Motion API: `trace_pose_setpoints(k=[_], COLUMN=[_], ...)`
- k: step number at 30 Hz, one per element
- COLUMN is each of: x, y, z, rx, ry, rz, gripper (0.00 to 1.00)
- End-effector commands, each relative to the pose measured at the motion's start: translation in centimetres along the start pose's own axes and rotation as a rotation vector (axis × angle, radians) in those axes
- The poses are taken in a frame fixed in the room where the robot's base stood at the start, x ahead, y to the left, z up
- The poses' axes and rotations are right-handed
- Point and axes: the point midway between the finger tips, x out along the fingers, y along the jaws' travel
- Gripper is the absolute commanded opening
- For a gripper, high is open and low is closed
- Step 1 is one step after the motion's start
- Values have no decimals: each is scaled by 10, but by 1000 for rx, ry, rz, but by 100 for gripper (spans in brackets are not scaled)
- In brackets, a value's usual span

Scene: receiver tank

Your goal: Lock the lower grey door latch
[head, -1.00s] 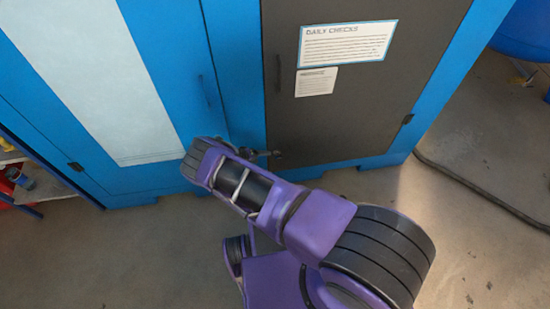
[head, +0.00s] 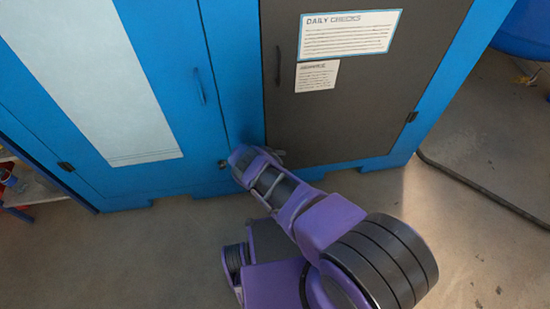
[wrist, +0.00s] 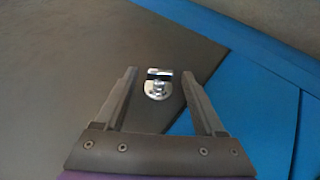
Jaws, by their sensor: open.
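The lower grey door latch (wrist: 158,86) is a small shiny metal piece near the edge of the grey door (wrist: 60,75). In the wrist view it shows between the two fingers of my gripper (wrist: 159,73), near their tips, with space on both sides. My gripper is open and holds nothing. I cannot tell how far the fingertips are from the door surface. In the head view the grey door (head: 350,120) looks closed, and my purple arm reaches to its lower left corner. My wrist hides most of the latch there.
A blue door (head: 170,60) with a white stripe stands left of the grey door. A shelf (head: 30,190) is at the far left. A dark hose (head: 480,195) lies on the floor at right.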

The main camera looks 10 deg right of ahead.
Motion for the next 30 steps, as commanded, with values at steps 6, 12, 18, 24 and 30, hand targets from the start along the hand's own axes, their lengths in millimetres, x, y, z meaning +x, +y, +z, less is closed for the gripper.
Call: trace_pose_setpoints(k=[6, 12, 18, 24, 30], x=[0, 0, 0, -2, -3], y=[0, 0, 0, 2, 6], z=[0, 0, 0, 0, 0], rx=[0, 0, 0, 11, 49], ry=[0, 0, -1, -2, -4], rz=[0, 0, 0, -23, -110], gripper=[48, 12, 0, 0, 0])
